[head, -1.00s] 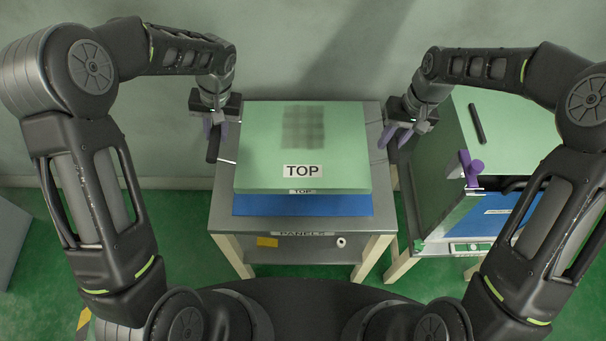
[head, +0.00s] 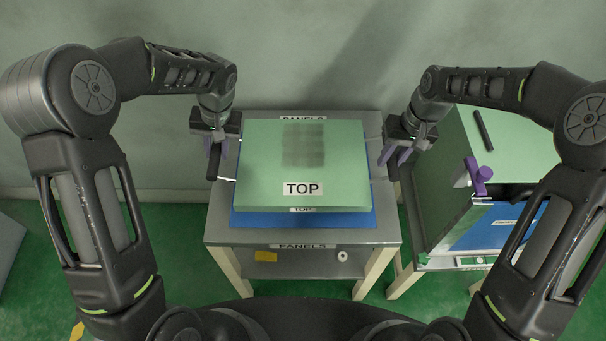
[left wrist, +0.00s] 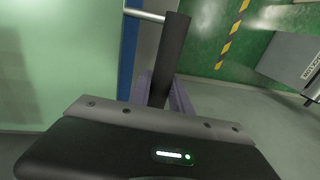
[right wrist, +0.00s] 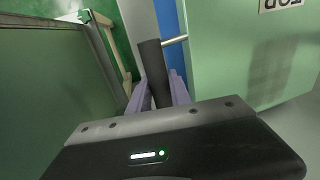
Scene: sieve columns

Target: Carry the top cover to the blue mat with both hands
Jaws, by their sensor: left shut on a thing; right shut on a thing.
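The top cover (head: 265,160) is a pale green flat panel with a TOP label. It is level over the blue mat (head: 340,222), whose blue edges show at its left, right and front. Whether it touches the mat is hard to tell. My left gripper (head: 217,152) is shut on the cover's dark left handle, which shows in the left wrist view (left wrist: 171,55). My right gripper (head: 397,153) is shut on the dark right handle, seen in the right wrist view (right wrist: 153,70). The mat's middle is hidden under the cover.
The mat lies on a grey table (head: 220,235) marked PANELS, with a yellow item and a small white roll below. A green box-like unit (head: 440,190) with a purple clamp (head: 480,175) stands close on the right. A wall is behind.

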